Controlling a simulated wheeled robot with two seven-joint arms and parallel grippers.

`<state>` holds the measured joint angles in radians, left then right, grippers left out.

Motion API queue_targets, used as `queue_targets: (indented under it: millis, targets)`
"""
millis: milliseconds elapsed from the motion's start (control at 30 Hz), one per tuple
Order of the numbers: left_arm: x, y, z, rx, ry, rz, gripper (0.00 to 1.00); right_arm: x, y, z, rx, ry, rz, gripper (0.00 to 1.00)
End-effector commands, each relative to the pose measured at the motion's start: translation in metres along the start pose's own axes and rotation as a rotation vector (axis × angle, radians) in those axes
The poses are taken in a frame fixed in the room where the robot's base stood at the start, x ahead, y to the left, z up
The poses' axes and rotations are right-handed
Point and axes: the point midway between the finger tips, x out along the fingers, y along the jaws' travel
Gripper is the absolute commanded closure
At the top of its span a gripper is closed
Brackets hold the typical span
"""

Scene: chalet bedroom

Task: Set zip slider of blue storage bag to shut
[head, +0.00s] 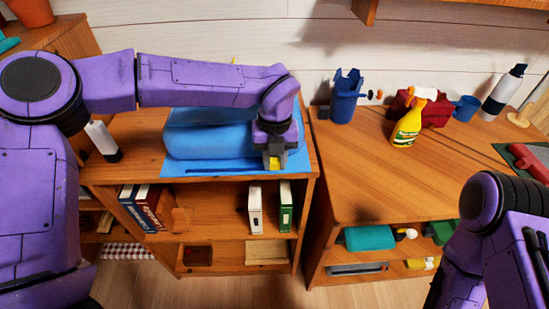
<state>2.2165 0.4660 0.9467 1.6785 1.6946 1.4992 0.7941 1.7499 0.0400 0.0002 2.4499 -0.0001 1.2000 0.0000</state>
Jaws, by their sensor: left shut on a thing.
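The blue storage bag (205,140) lies on top of the left wooden shelf unit, with a flat blue front flap. A dark line, which looks like the zip track (222,170), runs along that flap near its front edge. My left gripper (274,165) points down at the right end of the flap. It is shut on a small yellow piece, which looks like the zip slider (273,163). My left arm hides part of the bag's back and right side. My right arm shows at the lower right, but its gripper is out of view.
A white and black bottle (103,141) stands left of the bag.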

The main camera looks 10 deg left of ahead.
Motion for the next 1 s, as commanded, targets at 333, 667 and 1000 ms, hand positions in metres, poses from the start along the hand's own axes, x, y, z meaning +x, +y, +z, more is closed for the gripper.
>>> queue_targets:
  millis: [333, 667, 1000]
  targets:
    - [0.003, 0.0, -0.003, 0.004, 0.008, 0.002, 0.45, 0.001, 0.0, 0.0, 0.0, 0.0, 0.0, 0.57]
    - [-0.045, -0.003, -0.001, 0.004, 0.003, 0.0, 0.45, 0.006, -0.001, 0.003, 0.0, 0.0, 0.0, 0.57]
    - [-0.1, -0.004, -0.002, 0.008, 0.008, 0.005, 0.45, 0.009, -0.001, 0.004, 0.0, 0.0, 0.0, 0.57]
